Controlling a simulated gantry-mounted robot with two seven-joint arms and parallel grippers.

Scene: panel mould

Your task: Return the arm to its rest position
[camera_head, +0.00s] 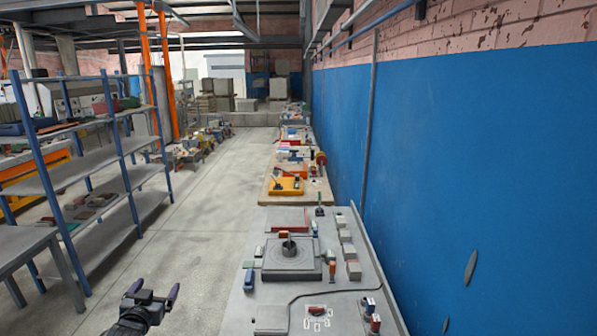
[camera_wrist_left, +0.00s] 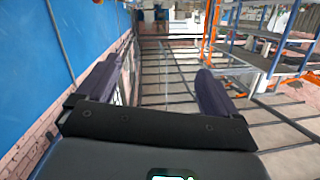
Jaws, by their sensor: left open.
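My left gripper (camera_head: 154,292) shows at the bottom left of the head view, over the open floor to the left of the workbench. Its two dark purple fingers are spread apart with nothing between them. In the left wrist view the gripper (camera_wrist_left: 163,88) is also open and empty, with floor, blue wall and shelving behind it. The panel mould (camera_head: 291,268), a grey square block with a dark round piece on top, sits on the grey bench, apart from the gripper. My right gripper is in neither view.
The grey workbench (camera_head: 236,309) runs along the blue wall (camera_head: 480,150). Small blocks and a cable lie on it. A metal shelf rack (camera_head: 97,180) and a grey table (camera_head: 22,240) stand at the left. The concrete floor (camera_head: 210,210) between is clear.

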